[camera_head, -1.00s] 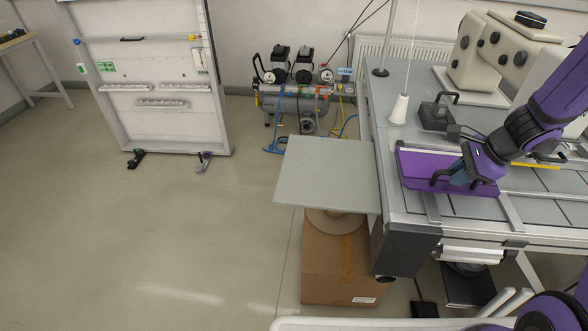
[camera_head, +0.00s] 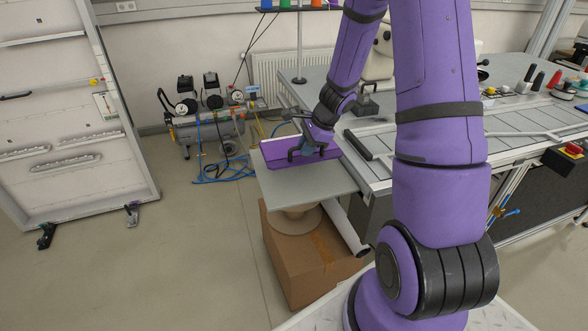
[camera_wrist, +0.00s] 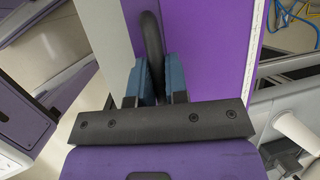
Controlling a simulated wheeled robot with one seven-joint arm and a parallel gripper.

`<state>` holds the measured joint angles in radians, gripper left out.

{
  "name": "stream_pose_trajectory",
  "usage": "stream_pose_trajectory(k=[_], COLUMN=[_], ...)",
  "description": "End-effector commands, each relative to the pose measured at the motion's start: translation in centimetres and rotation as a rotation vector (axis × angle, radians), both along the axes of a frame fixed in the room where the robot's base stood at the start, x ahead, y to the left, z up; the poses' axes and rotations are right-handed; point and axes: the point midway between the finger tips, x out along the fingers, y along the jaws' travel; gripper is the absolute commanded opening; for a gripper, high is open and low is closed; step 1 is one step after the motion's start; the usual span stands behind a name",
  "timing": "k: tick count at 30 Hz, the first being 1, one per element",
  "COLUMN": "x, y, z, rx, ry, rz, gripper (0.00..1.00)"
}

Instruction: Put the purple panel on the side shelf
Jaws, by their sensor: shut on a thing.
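The purple panel (camera_head: 272,160), a flat board with a pale edge and black handles, is over the grey side shelf (camera_head: 305,190) in the head view. It lies along the shelf's far part; I cannot tell whether it touches the surface. My gripper (camera_head: 316,150) is at the panel's right end, shut on a black handle. In the wrist view, the blue fingers (camera_wrist: 158,85) close around the dark curved handle (camera_wrist: 152,48), with the purple panel (camera_wrist: 207,45) beyond. The near part of the shelf is bare. My arm hides part of the worktable.
The worktable (camera_head: 372,165) adjoins the shelf on the right, with a dark bar (camera_head: 357,144) near its edge. A cardboard box (camera_head: 300,262) stands below the shelf. A compressor (camera_head: 208,130) with hoses is behind.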

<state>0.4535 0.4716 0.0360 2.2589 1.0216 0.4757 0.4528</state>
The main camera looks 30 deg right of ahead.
Motion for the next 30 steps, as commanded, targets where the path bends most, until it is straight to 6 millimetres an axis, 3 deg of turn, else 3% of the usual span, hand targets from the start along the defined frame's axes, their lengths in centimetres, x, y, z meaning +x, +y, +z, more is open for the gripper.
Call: stream_pose_trajectory(k=[3, 10, 18, 29, 30], x=[0.0, 0.0, 0.0, 0.0, 0.0], y=[0.0, 0.0, 0.0, 0.0, 0.0], z=[-1.9, -3.6, -6.8, -7.2, -7.2], rx=[0.002, 0.0, 0.001, 0.0, 0.0], ry=[0.002, 0.0, 0.001, -0.001, -0.001], rz=[-0.001, -0.001, 0.0, 0.001, 0.001], gripper=[0.0, 0.0, 0.0, 0.0, 0.21])
